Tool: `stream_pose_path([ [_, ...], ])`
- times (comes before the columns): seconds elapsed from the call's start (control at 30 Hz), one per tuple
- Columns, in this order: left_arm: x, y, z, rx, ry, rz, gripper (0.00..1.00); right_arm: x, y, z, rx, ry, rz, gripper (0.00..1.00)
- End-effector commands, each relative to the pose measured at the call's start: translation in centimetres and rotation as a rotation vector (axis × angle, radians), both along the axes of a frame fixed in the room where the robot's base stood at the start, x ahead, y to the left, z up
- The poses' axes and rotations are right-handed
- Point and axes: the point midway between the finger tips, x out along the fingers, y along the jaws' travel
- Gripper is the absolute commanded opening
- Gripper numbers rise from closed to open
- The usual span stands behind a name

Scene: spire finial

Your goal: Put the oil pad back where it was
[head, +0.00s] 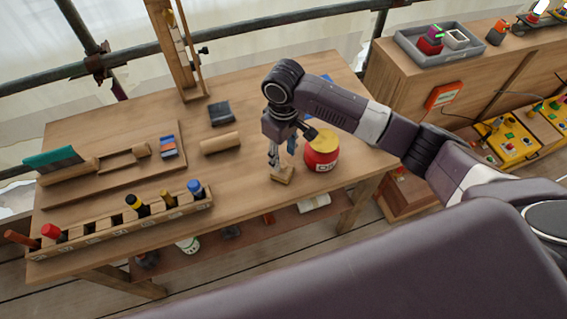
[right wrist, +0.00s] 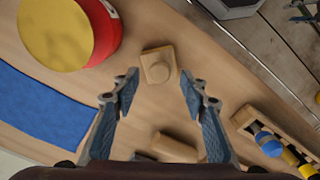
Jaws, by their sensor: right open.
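A small wooden block with a rounded raised knob (head: 282,174) lies on the workbench; I cannot tell whether it is the oil pad. It also shows in the right wrist view (right wrist: 158,64). A red tin (head: 321,155) with a yellow round top (head: 324,141) and a white label stands just right of it. My right gripper (head: 274,163) is open and empty, pointing down at the block. In the right wrist view the block is just beyond and between the open fingertips (right wrist: 160,86), apart from them. My left gripper is not in view.
The workbench (head: 250,100) holds a wooden roller (head: 220,143), a dark block (head: 221,113) and a blue cloth (right wrist: 45,108) beside the tin. A slotted wooden rack (head: 105,230) with colored-topped items runs along the front left edge. A grey tray (head: 440,45) sits on the cabinet at the right.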

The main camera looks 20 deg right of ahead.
Motion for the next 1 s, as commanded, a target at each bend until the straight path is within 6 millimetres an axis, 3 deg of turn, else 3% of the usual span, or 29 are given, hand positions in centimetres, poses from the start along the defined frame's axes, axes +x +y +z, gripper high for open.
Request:
stream_pose_path([
  [0.2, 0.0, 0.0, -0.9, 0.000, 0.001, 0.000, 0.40, 0.1, 0.0, 4.4, 0.001, -0.003, 0.002, 0.40],
  [0.4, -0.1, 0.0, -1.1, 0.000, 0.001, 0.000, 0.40, 0.0, 0.0, 6.6, 0.001, 0.000, 0.000, 0.40],
  [0.8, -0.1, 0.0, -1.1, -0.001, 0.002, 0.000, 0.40, -0.1, 0.0, 7.0, 0.002, 0.001, 0.001, 0.40],
  [1.0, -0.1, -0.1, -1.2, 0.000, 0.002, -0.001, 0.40, -1.5, 1.9, 4.5, 0.050, -0.011, 0.020, 0.40],
])
